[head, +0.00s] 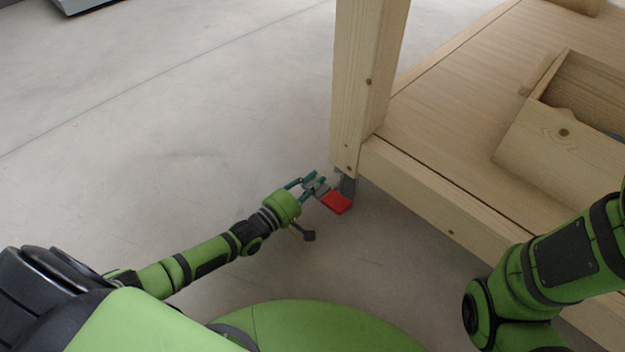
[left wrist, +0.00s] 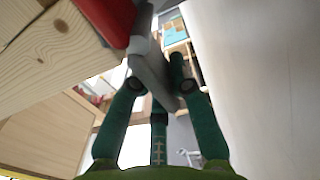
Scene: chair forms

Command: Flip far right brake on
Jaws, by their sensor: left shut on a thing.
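The red brake pedal (head: 336,202) sticks out from a grey caster (head: 348,186) under the corner leg of a wooden workbench. My left gripper (head: 317,184) is low by the floor, right beside the pedal. The pedal also shows at the top of the left wrist view (left wrist: 108,18). There, a grey part of the caster (left wrist: 153,76) lies between the left gripper's green fingers (left wrist: 162,72), and they are shut on it. Whether the fingers touch the red pedal itself is hard to tell. My right gripper is out of view; only part of the right arm shows.
The wooden leg (head: 366,80) rises just above the caster. The bench's lower shelf (head: 450,120) extends to the right and bears a wooden box (head: 550,140). The grey floor (head: 170,130) to the left is clear.

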